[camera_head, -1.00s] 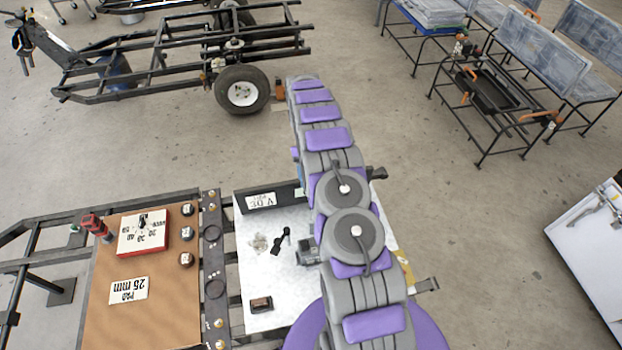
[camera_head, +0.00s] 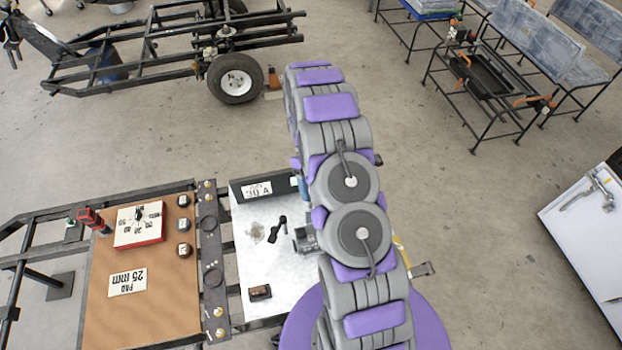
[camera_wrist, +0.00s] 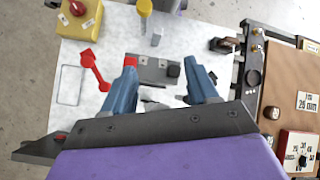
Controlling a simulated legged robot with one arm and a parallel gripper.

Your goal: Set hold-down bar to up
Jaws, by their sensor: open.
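My gripper (camera_wrist: 163,78) is open, with blue fingers pointing down over a white worktop (camera_wrist: 212,72) in the wrist view. A red lever-like piece (camera_wrist: 94,70) lies left of the left finger. I cannot tell which part is the hold-down bar. In the body view a small black lever (camera_head: 278,229) lies on the worktop beside a grey block (camera_head: 304,238). My arm covers the worktop's right part, and most of the gripper is hidden there.
A yellow box with a red knob (camera_wrist: 80,14) stands at the worktop's far left in the wrist view. A brown board (camera_head: 150,265) with a red-sided dial box (camera_head: 140,225) is left of the worktop. A dark wheeled frame (camera_head: 160,45) stands behind. Open floor lies between.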

